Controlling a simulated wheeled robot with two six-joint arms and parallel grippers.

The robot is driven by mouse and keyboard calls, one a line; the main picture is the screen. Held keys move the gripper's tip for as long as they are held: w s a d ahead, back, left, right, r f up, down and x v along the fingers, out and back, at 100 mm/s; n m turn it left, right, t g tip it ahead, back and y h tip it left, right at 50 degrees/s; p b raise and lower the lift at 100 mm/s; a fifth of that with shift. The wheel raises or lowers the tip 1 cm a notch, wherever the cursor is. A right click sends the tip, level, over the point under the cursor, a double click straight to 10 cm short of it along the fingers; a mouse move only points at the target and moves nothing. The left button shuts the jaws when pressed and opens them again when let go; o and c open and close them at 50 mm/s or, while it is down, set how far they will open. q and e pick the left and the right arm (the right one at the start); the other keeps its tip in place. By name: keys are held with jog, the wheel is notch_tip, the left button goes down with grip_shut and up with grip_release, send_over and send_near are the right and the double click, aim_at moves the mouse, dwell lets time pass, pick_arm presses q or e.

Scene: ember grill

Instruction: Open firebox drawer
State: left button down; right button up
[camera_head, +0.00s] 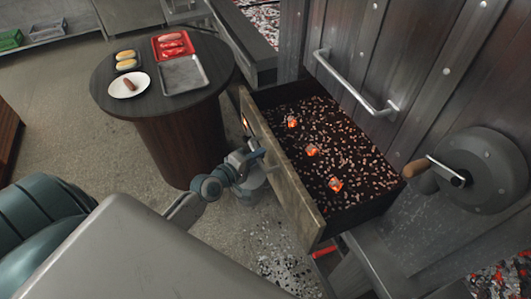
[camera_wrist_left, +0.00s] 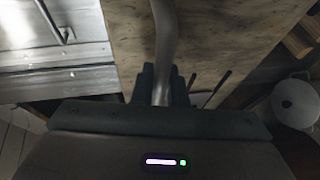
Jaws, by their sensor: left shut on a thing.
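The firebox drawer (camera_head: 283,192) is pulled out from the grill in the head view. Inside lie dark ash, small brown bits and several glowing embers (camera_head: 312,150). My left gripper (camera_head: 245,165) is at the outer side of the drawer's wooden front. In the left wrist view the drawer front (camera_wrist_left: 215,45) fills the upper middle. A grey bar handle (camera_wrist_left: 165,50) runs down from the top edge between the fingers of my left gripper (camera_wrist_left: 162,88), which is shut on it. My right gripper is not in view.
A round dark table (camera_head: 108,92) stands beyond the drawer, with a red tray (camera_head: 173,45), a grey tray (camera_head: 183,75) and a white plate (camera_head: 129,85). A crank wheel (camera_head: 480,170) and a bar handle (camera_head: 355,85) are on the grill's front. Floor is clear left of the table.

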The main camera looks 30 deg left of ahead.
pick_arm(q)
jog(key=shift+s+f, duration=0.1)
jog(key=c, duration=1.5)
grip_release()
jog(key=shift+o, duration=0.2)
jog(key=shift+a, duration=0.1)
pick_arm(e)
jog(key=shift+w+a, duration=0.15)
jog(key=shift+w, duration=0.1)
pick_arm(q)
jog(key=shift+s, duration=0.15)
jog(key=v, duration=1)
jog(key=shift+s+a+p, duration=0.15)
jog(key=shift+s+p, duration=0.1)
jog(key=shift+p, duration=0.2)
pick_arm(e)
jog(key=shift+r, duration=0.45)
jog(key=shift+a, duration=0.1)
